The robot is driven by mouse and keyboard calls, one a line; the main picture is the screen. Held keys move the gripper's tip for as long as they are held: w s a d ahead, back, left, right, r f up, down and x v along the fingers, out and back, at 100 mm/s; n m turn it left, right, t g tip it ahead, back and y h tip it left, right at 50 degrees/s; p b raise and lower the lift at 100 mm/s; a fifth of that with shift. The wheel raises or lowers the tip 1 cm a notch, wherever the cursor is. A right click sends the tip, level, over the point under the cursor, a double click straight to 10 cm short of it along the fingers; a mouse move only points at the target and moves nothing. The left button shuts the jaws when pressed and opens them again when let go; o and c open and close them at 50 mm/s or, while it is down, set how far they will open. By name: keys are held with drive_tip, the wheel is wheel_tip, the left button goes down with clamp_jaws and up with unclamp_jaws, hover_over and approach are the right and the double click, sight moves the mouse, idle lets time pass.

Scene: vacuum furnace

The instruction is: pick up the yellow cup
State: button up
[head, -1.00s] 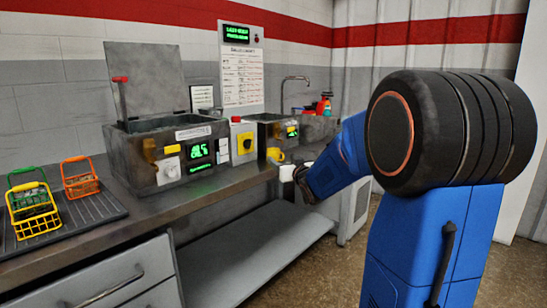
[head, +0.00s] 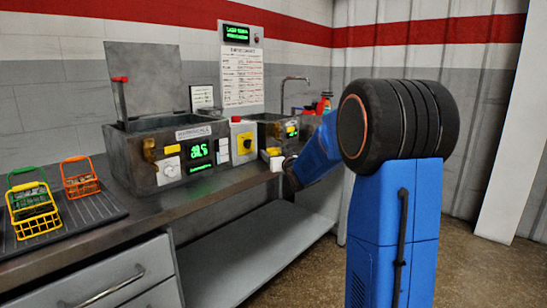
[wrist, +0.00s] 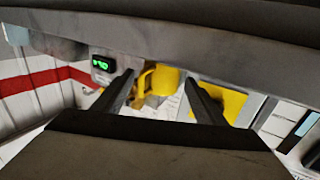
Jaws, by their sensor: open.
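The yellow cup (wrist: 165,79) shows in the wrist view between and beyond my fingertips, its handle toward the left finger. In the head view only a small yellow part of it (head: 273,151) shows at the counter's far part, right of the control box; the rest is hidden by my arm's end. My gripper (wrist: 158,80) is open, one dark finger on each side of the cup in the picture. I cannot tell whether the cup is within the fingers' reach or touched.
A control box with a yellow panel (head: 245,143) stands left of the cup; that panel also appears behind the right finger (wrist: 232,105). A furnace tank with raised lid (head: 145,80) is farther left. Wire baskets (head: 80,182) sit on a dark mat at the counter's left.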

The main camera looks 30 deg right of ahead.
drive_tip(key=c, duration=1.1)
drive_tip(key=shift+c, duration=0.2)
